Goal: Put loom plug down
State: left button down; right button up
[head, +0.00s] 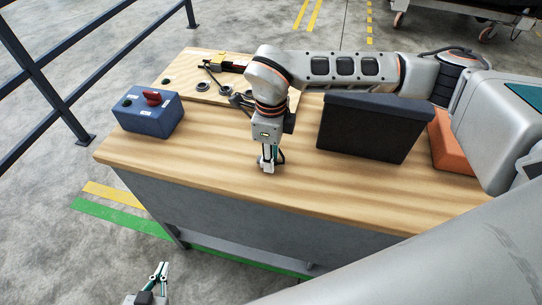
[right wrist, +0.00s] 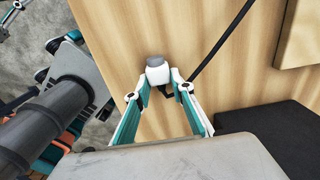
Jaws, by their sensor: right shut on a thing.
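The loom plug (right wrist: 157,73) is a small white block with a grey end, between the fingertips of my right gripper (right wrist: 160,88) in the right wrist view. A black cable (right wrist: 222,42) runs up and right from near it. In the head view my right gripper (head: 269,163) points down at the front part of the wooden bench top (head: 210,165). I cannot tell whether the plug touches the wood. My left gripper (head: 160,274) is empty, low at the left, in front of the bench; its finger opening is unclear.
A blue control box (head: 148,118) with a red knob stands at the bench's left end. A wooden board (head: 187,85) with fittings lies behind my right gripper. A dark box (head: 370,128) and an orange block (head: 449,145) stand to the right. The bench's front left is clear.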

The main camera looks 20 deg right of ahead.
jog(key=shift+f, duration=0.25)
jog(key=o, duration=1.1)
jog(key=shift+o, duration=0.2)
jog(key=shift+r, duration=0.1)
notch_tip(320, 180, up, 12)
jog(key=b, duration=0.1)
